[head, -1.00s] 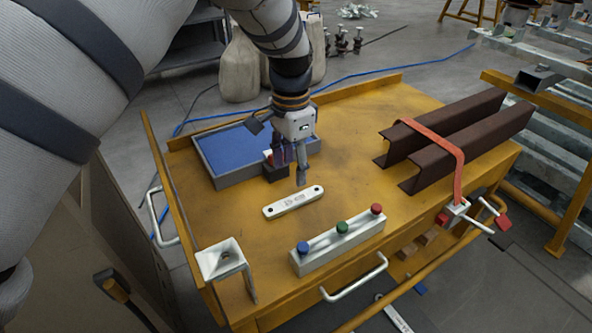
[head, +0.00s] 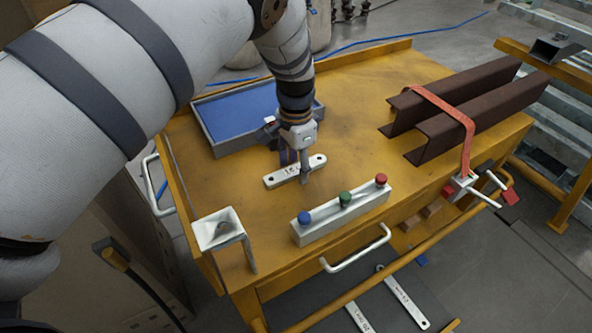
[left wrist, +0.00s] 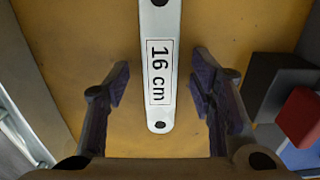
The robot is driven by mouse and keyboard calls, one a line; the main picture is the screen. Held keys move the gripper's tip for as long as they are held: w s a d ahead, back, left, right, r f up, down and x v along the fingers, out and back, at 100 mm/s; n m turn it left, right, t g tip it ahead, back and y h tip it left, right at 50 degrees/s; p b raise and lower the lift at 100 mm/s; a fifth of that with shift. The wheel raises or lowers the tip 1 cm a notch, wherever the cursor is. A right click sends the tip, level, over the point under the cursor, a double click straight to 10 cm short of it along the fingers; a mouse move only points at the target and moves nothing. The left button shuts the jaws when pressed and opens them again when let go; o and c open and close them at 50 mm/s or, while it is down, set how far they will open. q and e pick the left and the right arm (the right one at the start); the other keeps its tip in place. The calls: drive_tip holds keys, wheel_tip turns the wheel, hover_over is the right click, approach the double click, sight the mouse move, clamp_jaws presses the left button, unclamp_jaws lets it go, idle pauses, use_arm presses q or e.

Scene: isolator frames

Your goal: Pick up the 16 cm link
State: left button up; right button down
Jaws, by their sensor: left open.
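The 16 cm link (head: 273,181) is a flat, pale metal bar with rounded ends and a hole at each end. It lies on the yellow cart top, and its label reads "16 cm" in the left wrist view (left wrist: 160,75). My left gripper (head: 297,176) points down over the link and hides part of its middle. In the left wrist view the left gripper (left wrist: 160,80) is open, with one finger on either side of the link and visible gaps between. My right gripper is not in view.
A blue-lined tray (head: 213,143) stands behind the link. A bar with coloured knobs (head: 345,216) lies in front, and a metal bracket (head: 220,232) at front left. Strapped brown channels (head: 475,105) lie right. Two other links (head: 403,298) (head: 358,318) lie lower down.

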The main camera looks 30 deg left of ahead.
use_arm(q)
drive_tip(key=shift+r, duration=0.1)
clamp_jaws()
drive_tip(key=shift+r, duration=0.1)
